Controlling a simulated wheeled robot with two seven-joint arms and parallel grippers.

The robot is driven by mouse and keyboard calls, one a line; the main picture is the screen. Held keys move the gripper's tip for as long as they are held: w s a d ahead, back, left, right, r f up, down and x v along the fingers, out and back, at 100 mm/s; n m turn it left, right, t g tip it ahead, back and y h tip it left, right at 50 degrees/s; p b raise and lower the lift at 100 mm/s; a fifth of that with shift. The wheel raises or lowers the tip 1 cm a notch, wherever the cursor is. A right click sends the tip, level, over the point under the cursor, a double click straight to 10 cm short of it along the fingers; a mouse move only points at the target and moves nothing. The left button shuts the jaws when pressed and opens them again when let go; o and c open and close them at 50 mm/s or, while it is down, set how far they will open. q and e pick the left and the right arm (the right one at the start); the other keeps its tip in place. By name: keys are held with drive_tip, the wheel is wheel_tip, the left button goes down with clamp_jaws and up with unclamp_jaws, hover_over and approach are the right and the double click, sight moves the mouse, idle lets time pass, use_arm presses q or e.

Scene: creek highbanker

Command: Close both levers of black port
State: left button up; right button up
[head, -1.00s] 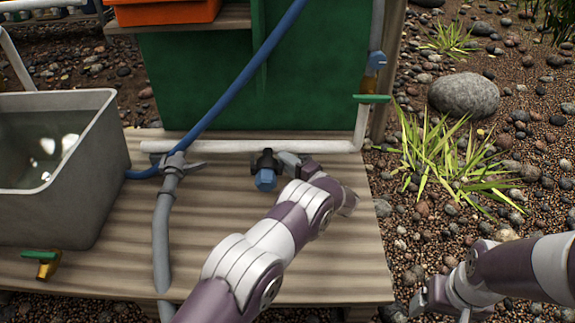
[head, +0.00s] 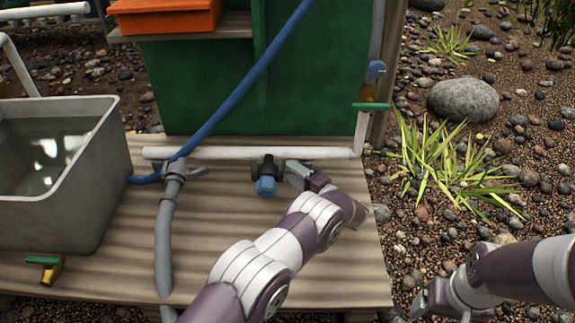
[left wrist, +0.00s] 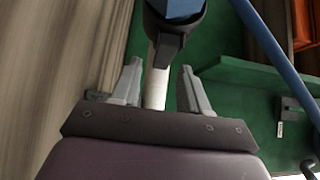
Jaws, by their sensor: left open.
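The black port (head: 267,162) sits on the white pipe along the wooden deck, with a blue part (head: 266,187) at its front. Small dark pieces stick out at its sides; I cannot tell how its levers stand. My left gripper (head: 296,172) is just right of the port in the head view, with a small gap. In the left wrist view its two fingers (left wrist: 160,85) are spread and hold nothing, and the black port (left wrist: 173,45) is just beyond them. My right gripper (head: 432,299) is low at the right, over the gravel, its jaws unclear.
A blue hose (head: 230,95) crosses the green panel (head: 330,90). A grey water tub (head: 75,195) stands at the left.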

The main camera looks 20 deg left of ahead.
use_arm(q)
drive_tip(key=p+v, duration=0.3)
drive_tip(key=v, duration=0.6)
drive_tip(key=shift+s+d, duration=0.15)
drive_tip(key=shift+d, duration=0.1)
use_arm(e)
wheel_tip(320, 180, up, 4)
drive_tip(key=shift+r, duration=0.25)
